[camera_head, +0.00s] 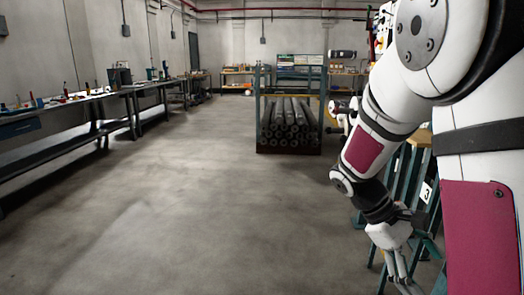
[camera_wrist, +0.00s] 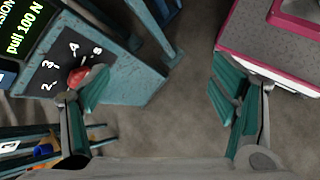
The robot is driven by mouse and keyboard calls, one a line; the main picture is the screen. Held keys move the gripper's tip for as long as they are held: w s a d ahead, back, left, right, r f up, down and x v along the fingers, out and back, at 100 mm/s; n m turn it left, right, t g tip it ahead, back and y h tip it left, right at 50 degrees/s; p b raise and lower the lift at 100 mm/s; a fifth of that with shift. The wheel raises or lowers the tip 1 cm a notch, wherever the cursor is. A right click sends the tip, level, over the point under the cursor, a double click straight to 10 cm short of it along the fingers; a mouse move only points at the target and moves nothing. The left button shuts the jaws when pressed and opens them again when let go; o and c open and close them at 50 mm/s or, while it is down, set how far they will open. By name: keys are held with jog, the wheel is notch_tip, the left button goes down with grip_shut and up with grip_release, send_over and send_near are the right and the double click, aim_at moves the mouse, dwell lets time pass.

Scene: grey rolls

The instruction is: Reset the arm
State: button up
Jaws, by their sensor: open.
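My gripper (camera_head: 402,272) hangs low at the lower right of the head view, at the end of my bent white and magenta arm. In the wrist view my gripper (camera_wrist: 160,97) is open, its two teal-padded fingers wide apart. My arm hides part of the right side of the head view.
A teal stand with a dial panel (camera_wrist: 115,85) and red knob (camera_wrist: 80,76) lies close by the left finger. A rack of grey rolls (camera_head: 289,138) stands farther back. Benches (camera_head: 75,97) line the left wall. The middle floor is clear.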

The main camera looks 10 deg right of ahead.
jog(key=s+a+r+m+t+y, duration=0.2)
jog(key=s+a+r+t+y, duration=0.15)
jog(key=s+a, duration=0.65)
jog(key=s+a+r+m+t+y, duration=0.25)
jog(key=s+a+r, duration=0.25)
jog(key=s+a, duration=0.45)
notch_tip(320, 180, up, 27)
jog(key=t+p, duration=0.4)
jog(key=p, duration=2.1)
jog(key=shift+d+f+y, duration=0.2)
jog(key=shift+d+y, duration=0.2)
jog(key=shift+d, duration=0.05)
jog(key=shift+w, duration=0.1)
jog(key=shift+c, duration=0.5)
grip_shut()
